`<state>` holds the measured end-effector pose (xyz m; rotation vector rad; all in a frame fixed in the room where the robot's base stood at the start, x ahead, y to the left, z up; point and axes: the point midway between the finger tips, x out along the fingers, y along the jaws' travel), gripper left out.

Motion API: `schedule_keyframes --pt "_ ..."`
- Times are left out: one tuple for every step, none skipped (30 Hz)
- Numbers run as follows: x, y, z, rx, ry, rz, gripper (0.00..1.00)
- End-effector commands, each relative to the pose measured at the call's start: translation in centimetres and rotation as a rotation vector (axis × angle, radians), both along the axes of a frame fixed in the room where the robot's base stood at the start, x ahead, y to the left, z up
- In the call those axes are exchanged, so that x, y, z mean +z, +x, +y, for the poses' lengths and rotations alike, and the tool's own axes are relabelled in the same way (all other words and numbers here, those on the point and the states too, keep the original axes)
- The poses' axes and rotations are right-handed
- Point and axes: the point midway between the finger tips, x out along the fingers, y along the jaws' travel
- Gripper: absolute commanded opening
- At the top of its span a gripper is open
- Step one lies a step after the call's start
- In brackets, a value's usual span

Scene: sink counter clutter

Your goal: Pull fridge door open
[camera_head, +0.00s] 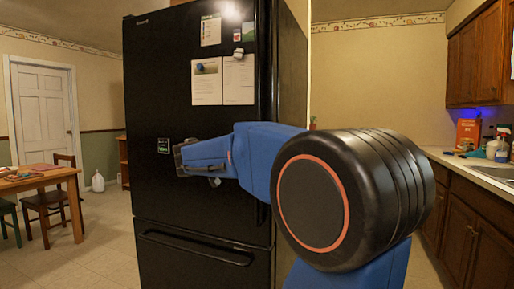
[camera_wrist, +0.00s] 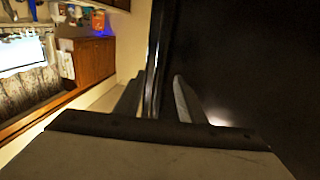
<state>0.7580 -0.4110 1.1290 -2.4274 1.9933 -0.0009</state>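The black fridge (camera_head: 200,110) stands in the middle of the head view, and its upper door looks shut. A dark vertical strip, seemingly the handle or door edge (camera_head: 266,70), runs along its right side. My gripper (camera_head: 180,158) is in front of the door, partly hidden by my blue arm. In the wrist view, the two fingers of my gripper (camera_wrist: 160,105) stand apart, with a shiny vertical strip (camera_wrist: 154,60) beyond and between them. Whether they touch it is unclear. The dark door surface (camera_wrist: 250,60) fills the right side of that view.
A lower drawer (camera_head: 195,250) with a horizontal handle is under the door. Counter and cabinets (camera_head: 470,210) stand to the right. A wooden table (camera_head: 40,180) and chairs are at far left, with open floor (camera_head: 95,245) between. Papers (camera_head: 222,82) hang on the door.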

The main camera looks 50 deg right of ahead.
Motion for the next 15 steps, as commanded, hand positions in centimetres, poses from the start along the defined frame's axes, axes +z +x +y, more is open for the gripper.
schedule_keyframes --pt "0.0 0.1 -0.9 -0.003 0.0 0.0 0.36" --pt "0.0 0.2 -1.3 -0.003 0.0 0.0 0.36" --pt "0.0 0.3 -1.9 -0.003 0.0 0.001 0.36" --pt "0.0 0.4 -2.4 -0.003 0.0 0.002 0.36" --pt "-0.1 0.5 -2.9 -0.003 0.0 0.002 0.36" --pt "-0.1 0.6 -3.4 -0.003 0.0 0.002 0.36" --pt "0.0 0.7 -3.9 -0.003 0.0 0.002 0.36" --pt "0.0 0.8 -4.3 -0.003 0.0 0.002 0.36" --pt "0.0 0.9 -4.8 -0.003 0.0 0.001 0.36" --pt "0.0 1.0 -5.2 -0.003 0.0 0.001 0.36" --pt "0.0 1.0 -5.6 -0.002 0.0 0.001 0.36" --pt "0.0 1.2 -6.0 -0.002 0.0 0.002 0.36" --pt "-0.1 1.2 -6.3 -0.002 0.001 0.002 0.36" --pt "-0.1 1.3 -6.5 -0.002 0.001 0.002 0.36" --pt "-0.1 1.3 -6.8 -0.001 0.001 0.002 0.36"
